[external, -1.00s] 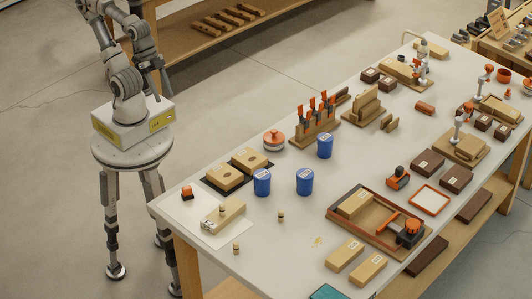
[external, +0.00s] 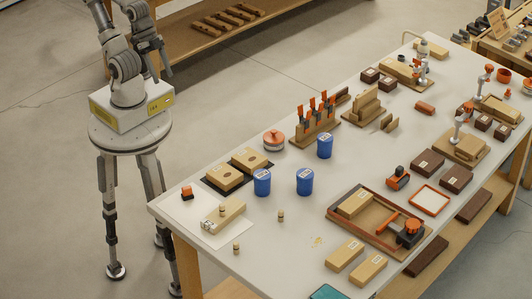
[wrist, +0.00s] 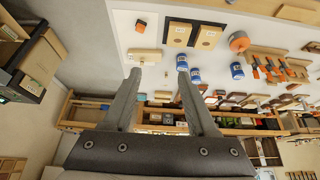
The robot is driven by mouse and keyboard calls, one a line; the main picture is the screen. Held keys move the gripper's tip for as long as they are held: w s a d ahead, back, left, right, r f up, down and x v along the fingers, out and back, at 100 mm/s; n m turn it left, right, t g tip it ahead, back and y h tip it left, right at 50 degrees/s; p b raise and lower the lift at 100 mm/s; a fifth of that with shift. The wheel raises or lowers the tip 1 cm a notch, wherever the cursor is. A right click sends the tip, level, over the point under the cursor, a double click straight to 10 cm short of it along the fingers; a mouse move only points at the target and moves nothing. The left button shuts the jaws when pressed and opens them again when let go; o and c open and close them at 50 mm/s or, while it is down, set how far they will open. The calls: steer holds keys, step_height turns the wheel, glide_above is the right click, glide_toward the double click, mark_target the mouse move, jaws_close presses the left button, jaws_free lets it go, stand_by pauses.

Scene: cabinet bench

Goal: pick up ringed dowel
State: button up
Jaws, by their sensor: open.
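Small wooden dowels stand on the near left part of the white bench. One (external: 281,215) is right of a light wooden block, another (external: 236,248) is near the front left edge, and a third small peg (external: 222,209) is at the block. They are too small to tell surely which is ringed. My gripper (external: 162,66) is high and left of the bench, well apart from the dowels. In the wrist view my gripper (wrist: 159,72) is open and empty, its two fingers spread. I cannot make out a dowel clearly there.
The light wooden block (external: 228,216) lies on a white sheet beside a red-topped item (external: 187,192). Blue cups (external: 262,183) (external: 305,181) stand behind the dowels. A tray (external: 337,219) with tools is to the right. The bench around the middle dowel is clear.

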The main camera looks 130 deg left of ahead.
steer(key=w+b, duration=0.2)
steer(key=w, duration=1.1)
steer(key=g+b, duration=0.1)
steer(key=b, duration=0.4)
glide_above(281, 211)
steer(key=s, duration=0.7)
step_height(281, 211, down, 19)
steer(key=x, duration=0.8)
steer(key=b+x, duration=0.1)
steer(key=x, duration=0.3)
steer(key=shift+s+d+f, duration=0.1)
steer(key=shift+s+d, duration=0.05)
steer(key=shift+d, duration=0.1)
steer(key=shift+w+a+b+x, duration=0.1)
steer(key=shift+a+b+x, duration=0.1)
steer(key=shift+x, duration=1.1)
steer(key=shift+w+a+b+x, duration=0.1)
steer(key=shift+b+x, duration=0.05)
steer(key=shift+x, duration=1.1)
jaws_close()
